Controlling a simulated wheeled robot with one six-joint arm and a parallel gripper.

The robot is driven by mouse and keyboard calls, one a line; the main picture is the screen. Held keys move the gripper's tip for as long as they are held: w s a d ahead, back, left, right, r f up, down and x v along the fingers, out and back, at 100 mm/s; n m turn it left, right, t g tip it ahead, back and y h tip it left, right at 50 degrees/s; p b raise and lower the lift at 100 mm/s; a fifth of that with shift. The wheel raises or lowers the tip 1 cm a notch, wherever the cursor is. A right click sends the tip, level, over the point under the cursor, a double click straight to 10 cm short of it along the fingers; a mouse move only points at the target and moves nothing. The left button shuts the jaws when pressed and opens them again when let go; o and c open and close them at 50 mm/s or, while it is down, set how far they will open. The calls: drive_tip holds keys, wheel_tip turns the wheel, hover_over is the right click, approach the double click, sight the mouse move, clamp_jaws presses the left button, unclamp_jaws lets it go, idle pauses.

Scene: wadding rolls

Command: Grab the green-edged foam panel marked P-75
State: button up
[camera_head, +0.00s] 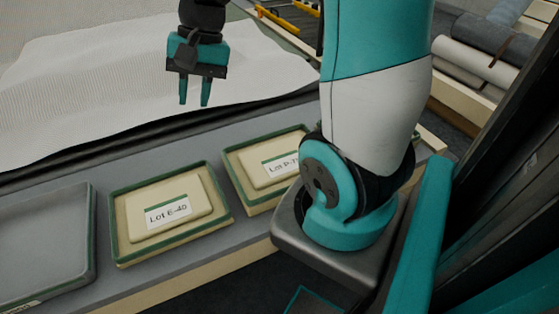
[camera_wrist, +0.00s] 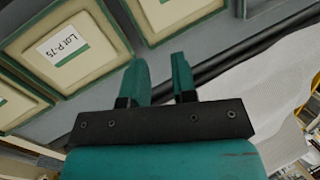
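The foam panel marked P-75 lies in a green-edged tray; in the wrist view the panel (camera_wrist: 80,28) shows its label "LOT P-75" at upper left. In the head view the panel (camera_head: 254,162) is partly hidden behind my arm, and its label reads only "Lot P-7". My gripper (camera_head: 194,98) hangs over the far side of the bench, beyond and left of this panel. Its two fingers are apart with nothing between them, also in the wrist view (camera_wrist: 161,82).
A similar panel marked E-40 (camera_head: 150,201) lies in the tray left of it. An empty grey tray (camera_head: 45,245) sits at far left. White wadding (camera_head: 100,65) spreads behind the bench. Rolls (camera_head: 475,62) lie on a shelf at upper right.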

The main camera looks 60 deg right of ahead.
drive_tip(key=d+f+m, duration=0.2)
drive_tip(key=d+m, duration=0.6)
drive_tip(key=d, duration=0.5)
drive_tip(key=m+t+p, duration=0.1)
drive_tip(key=m+p, duration=0.3)
drive_tip(key=m, duration=0.4)
hover_over(265, 135)
drive_tip(key=s+d, duration=0.1)
drive_tip(key=f, duration=1.3)
drive_tip(key=shift+s+d+f, duration=0.1)
drive_tip(key=shift+s+d, duration=0.05)
drive_tip(key=shift+d, duration=0.05)
drive_tip(key=shift+d+p+x, duration=0.25)
drive_tip(key=shift+p+x, duration=0.3)
drive_tip(key=shift+x, duration=1.05)
drive_tip(key=shift+d+p+x, duration=0.2)
drive_tip(key=shift+p+x, duration=0.3)
drive_tip(key=shift+x, duration=1.05)
drive_tip(key=shift+f, duration=0.15)
drive_tip(key=shift+c, duration=0.2)
clamp_jaws()
